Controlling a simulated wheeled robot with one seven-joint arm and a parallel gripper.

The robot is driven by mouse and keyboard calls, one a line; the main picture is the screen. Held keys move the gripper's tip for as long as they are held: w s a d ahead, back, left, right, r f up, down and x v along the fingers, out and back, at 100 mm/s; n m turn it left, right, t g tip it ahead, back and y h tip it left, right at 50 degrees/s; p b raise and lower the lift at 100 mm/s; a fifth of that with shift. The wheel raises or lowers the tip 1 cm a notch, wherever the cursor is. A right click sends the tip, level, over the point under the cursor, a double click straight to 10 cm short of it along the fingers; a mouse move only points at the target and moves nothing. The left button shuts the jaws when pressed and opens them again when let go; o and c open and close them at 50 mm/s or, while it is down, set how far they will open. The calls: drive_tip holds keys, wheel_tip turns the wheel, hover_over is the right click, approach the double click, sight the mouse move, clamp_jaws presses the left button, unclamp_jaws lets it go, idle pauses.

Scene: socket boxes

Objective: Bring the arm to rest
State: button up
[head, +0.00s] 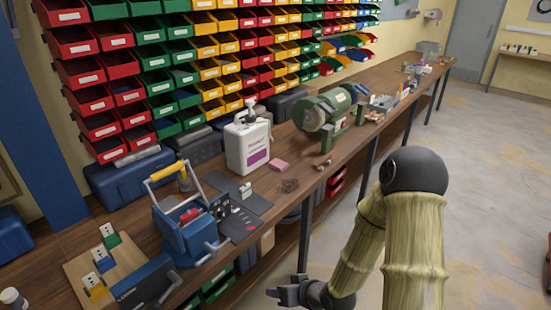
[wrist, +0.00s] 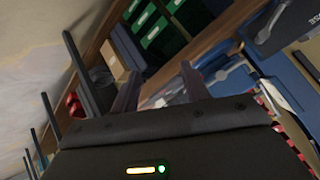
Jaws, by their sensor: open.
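My arm stands in front of the workbench in the head view, bent at its dark elbow, with the forearm reaching down and to the left. My gripper (head: 290,291) is low in front of the bench's front edge, at the bottom of the head view. In the wrist view its two dark fingers (wrist: 158,92) stand apart with nothing between them. The gripper touches nothing that I can see. The workbench (head: 285,195) runs from the lower left to the far right.
Coloured bins (head: 160,83) cover the wall behind. Green bins (wrist: 158,28) sit under the bench.

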drive_tip(key=s+d+r+m+g+h+p, duration=0.1)
drive_tip(key=s+d+r+h, duration=0.2)
drive_tip(key=d+r, duration=0.3)
drive_tip(key=s+d+r+m+g+h+p, duration=0.2)
drive_tip(key=s+d+r+h, duration=0.2)
drive_tip(key=r, duration=0.8)
drive_tip(key=s+d, duration=0.2)
drive_tip(key=d, duration=0.1)
drive_tip(key=shift+d+g+p, duration=0.2)
drive_tip(key=shift+g+p, duration=0.1)
drive_tip(key=shift+s, duration=0.1)
drive_tip(key=shift+c, duration=1.1)
